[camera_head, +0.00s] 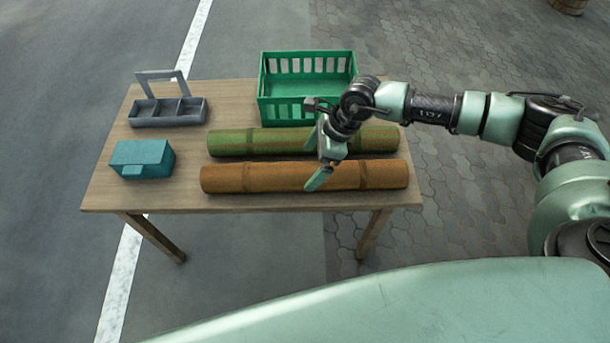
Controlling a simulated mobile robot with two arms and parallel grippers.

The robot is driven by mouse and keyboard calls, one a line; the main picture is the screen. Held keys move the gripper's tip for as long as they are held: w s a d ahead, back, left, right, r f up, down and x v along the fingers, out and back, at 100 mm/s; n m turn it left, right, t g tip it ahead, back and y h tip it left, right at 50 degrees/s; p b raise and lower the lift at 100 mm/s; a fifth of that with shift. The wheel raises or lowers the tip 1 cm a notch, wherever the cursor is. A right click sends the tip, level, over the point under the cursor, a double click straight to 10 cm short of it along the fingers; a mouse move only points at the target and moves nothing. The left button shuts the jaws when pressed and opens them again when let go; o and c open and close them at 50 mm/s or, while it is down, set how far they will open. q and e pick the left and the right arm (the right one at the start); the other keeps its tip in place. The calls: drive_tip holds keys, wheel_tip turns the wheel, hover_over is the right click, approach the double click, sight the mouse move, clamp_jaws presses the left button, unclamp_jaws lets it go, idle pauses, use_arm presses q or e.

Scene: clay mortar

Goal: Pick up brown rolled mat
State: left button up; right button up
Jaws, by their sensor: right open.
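The brown rolled mat (275,178) lies lengthwise along the front part of the wooden table, with a darker band near each end. A green rolled mat (250,141) lies parallel just behind it. My right gripper (314,163) is open above the two mats, right of their middle. One fingertip shows over the brown mat and the other over the green mat. I cannot tell whether the fingers touch either mat. My right arm hides part of the green mat. My left gripper is not in view.
A green slatted crate (285,108) stands at the back right of the wooden table (150,197). A grey divided caddy (168,120) with a handle stands at the back left. A small teal box (141,160) sits at the left, in front of the caddy. The table's front edge is clear.

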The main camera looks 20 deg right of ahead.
sight(306, 175)
drive_tip(key=f, duration=0.2)
drive_tip(key=w+f, duration=0.1)
drive_tip(key=f, duration=0.2)
drive_tip(key=a+f, duration=0.1)
drive_tip(key=f, duration=0.1)
drive_tip(key=shift+w+f, duration=0.15)
drive_tip(key=shift+f, duration=0.2)
clamp_jaws()
drive_tip(key=shift+a+r, duration=0.1)
